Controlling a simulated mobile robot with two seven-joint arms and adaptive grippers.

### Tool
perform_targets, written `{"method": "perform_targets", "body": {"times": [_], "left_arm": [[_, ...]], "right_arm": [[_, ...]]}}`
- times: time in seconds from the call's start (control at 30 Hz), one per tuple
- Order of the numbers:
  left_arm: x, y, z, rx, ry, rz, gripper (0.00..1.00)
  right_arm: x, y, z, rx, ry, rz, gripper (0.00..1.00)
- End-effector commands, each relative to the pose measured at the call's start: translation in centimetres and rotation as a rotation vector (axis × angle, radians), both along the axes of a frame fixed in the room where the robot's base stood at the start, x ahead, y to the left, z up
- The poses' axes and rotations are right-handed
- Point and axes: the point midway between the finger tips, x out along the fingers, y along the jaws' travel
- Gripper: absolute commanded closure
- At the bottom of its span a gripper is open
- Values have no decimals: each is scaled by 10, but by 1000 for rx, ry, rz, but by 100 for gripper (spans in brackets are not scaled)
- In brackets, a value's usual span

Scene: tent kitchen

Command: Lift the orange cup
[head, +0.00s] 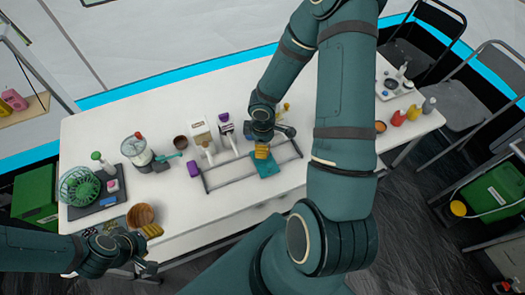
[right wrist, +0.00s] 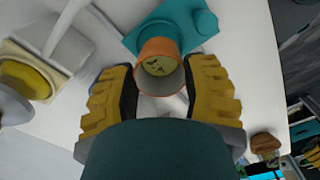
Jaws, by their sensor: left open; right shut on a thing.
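The orange cup (right wrist: 158,47) sits between the yellow-padded fingers of my right gripper (right wrist: 160,95) in the right wrist view, with its open mouth toward the camera. My right gripper is shut on the cup. Beyond the cup is a teal piece (right wrist: 140,38) on the white surface. In the head view my right gripper (head: 262,152) is over the table near its front middle, beside the teal piece (head: 267,168), and it hides the cup. My left gripper (head: 150,248) is open and empty at the table's front left, close to a wooden bowl (head: 141,214).
A grey frame (head: 232,178) lies around the right gripper's area on the white table (head: 235,212). Bottles (head: 413,113) stand at the right end.

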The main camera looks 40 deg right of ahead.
Motion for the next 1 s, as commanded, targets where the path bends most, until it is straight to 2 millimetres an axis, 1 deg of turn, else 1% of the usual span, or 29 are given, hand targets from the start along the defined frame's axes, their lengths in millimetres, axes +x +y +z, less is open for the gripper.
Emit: {"method": "perform_targets", "body": {"times": [0.03, 0.6, 0.77, 1.0], "left_arm": [[0, 0, 8, -1, 0, 0, 48], [-2, 2, 51, -8, 0, -2, 48], [-2, 2, 56, -9, 0, -2, 48], [-2, 2, 55, -9, 0, -2, 48]], "right_arm": [[0, 0, 8, -1, -1, 0, 70], [0, 0, 56, 0, 0, 0, 70], [0, 0, 61, 0, 0, 1, 70], [0, 0, 60, 0, 0, 0, 70]]}}
